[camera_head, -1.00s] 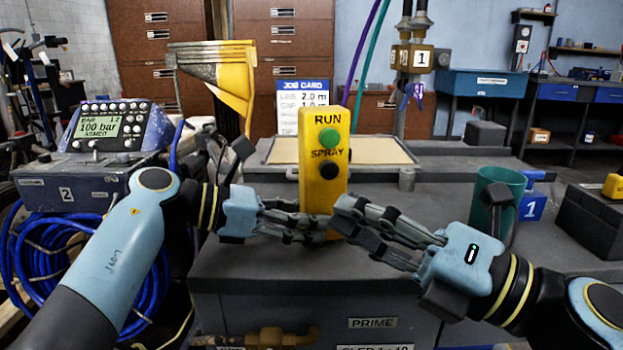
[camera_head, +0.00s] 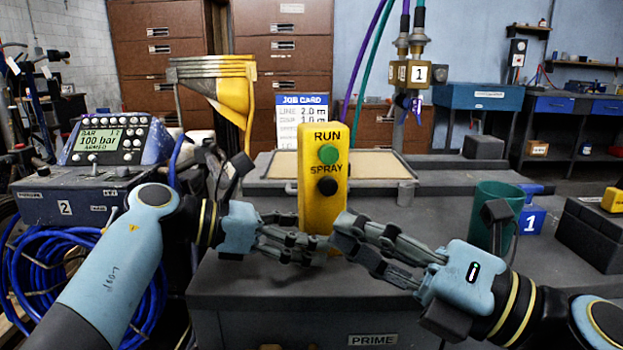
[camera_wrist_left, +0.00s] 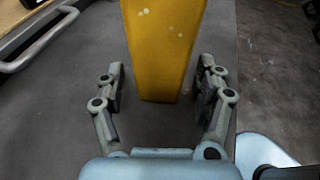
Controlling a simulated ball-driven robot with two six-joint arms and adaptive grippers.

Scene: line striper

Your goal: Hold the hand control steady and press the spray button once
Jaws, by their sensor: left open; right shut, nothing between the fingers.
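The yellow hand control (camera_head: 311,208) stands upright on the grey deck, with a green RUN button (camera_head: 328,154) above a black SPRAY button (camera_head: 327,187). My left gripper (camera_head: 308,246) is open at its lower end. In the left wrist view the control (camera_wrist_left: 163,45) is between the two open fingers of my left gripper (camera_wrist_left: 160,75), with a gap on each side. My right gripper (camera_head: 342,232) is shut and empty, its fingertips in front of the control's lower right edge, below the SPRAY button. I cannot tell whether they touch it.
A console with a screen (camera_head: 101,138) reading 100 bar is at left, above a coil of blue hose (camera_head: 40,275). A job card (camera_head: 301,107) and a shallow framed tray (camera_head: 375,183) are behind the control. A green cup (camera_head: 492,205) stands to the right, near my right gripper.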

